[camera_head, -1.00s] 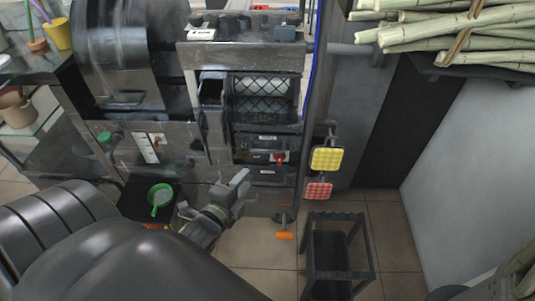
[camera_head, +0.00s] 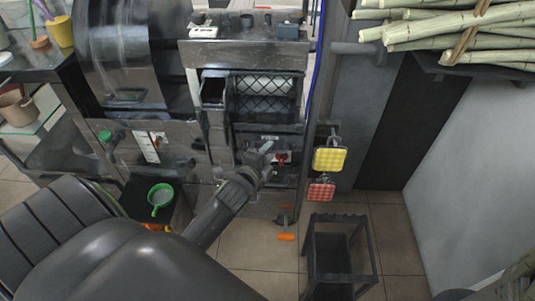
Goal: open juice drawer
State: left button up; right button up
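The juice press (camera_head: 250,55) is a dark metal machine with a wire-mesh window. Below the mesh is a dark drawer front (camera_head: 250,138) with a small pale label; it looks closed, and I cannot tell for sure that it is the juice drawer. A red part (camera_head: 282,158) sits on the front just below it. My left gripper (camera_head: 243,162) is in front of this lower part of the press, its pale finger close to the red part. It looks open and holds nothing that I can see. Whether it touches the press is unclear. My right gripper is not in view.
Yellow (camera_head: 329,159) and red (camera_head: 320,191) square pads hang right of the press. A black stand (camera_head: 340,260) is on the tiled floor. A green strainer (camera_head: 160,196) is at the left, and sugarcane (camera_head: 470,30) lies on a shelf at the upper right.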

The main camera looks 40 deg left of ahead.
pick_arm(q)
jog(key=c, duration=0.6)
grip_shut()
jog(key=shift+s, duration=0.1)
